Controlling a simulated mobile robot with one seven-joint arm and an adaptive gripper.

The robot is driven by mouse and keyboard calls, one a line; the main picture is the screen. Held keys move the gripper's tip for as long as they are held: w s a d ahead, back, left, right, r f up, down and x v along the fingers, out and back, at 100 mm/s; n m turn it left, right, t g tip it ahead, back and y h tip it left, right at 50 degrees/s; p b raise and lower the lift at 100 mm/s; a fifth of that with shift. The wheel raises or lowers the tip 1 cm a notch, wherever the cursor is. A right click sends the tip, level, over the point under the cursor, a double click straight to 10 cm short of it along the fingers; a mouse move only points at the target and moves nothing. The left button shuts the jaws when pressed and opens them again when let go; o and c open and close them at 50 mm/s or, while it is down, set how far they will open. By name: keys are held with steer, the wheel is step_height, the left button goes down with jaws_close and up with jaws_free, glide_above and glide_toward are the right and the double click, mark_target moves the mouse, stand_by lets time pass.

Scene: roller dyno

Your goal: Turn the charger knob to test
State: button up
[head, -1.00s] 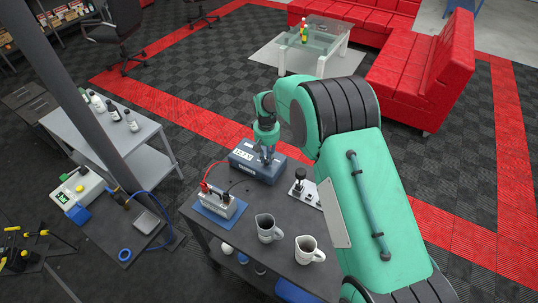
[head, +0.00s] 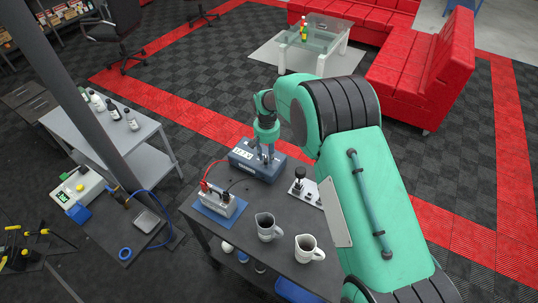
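The charger (head: 245,166) is a dark blue-grey box with a white label at the back of the dark table. My gripper (head: 267,158) points down over the right part of the charger's top, with its fingers at or just above the surface. The knob is hidden by my gripper or too small to make out. I cannot tell whether the fingers touch or grip it. A battery (head: 219,203) with a red and a black lead stands on a blue mat in front of the charger.
Two mugs (head: 267,227) (head: 308,248) stand near the table's front. A panel with a black lever (head: 299,181) sits right of the charger, close to my arm. A grey side table (head: 105,133) with bottles is at left.

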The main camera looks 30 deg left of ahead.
steer(key=shift+s+f, duration=0.1)
steer(key=shift+s, duration=0.05)
step_height(320, 180, up, 12)
stand_by(0.9)
stand_by(0.5)
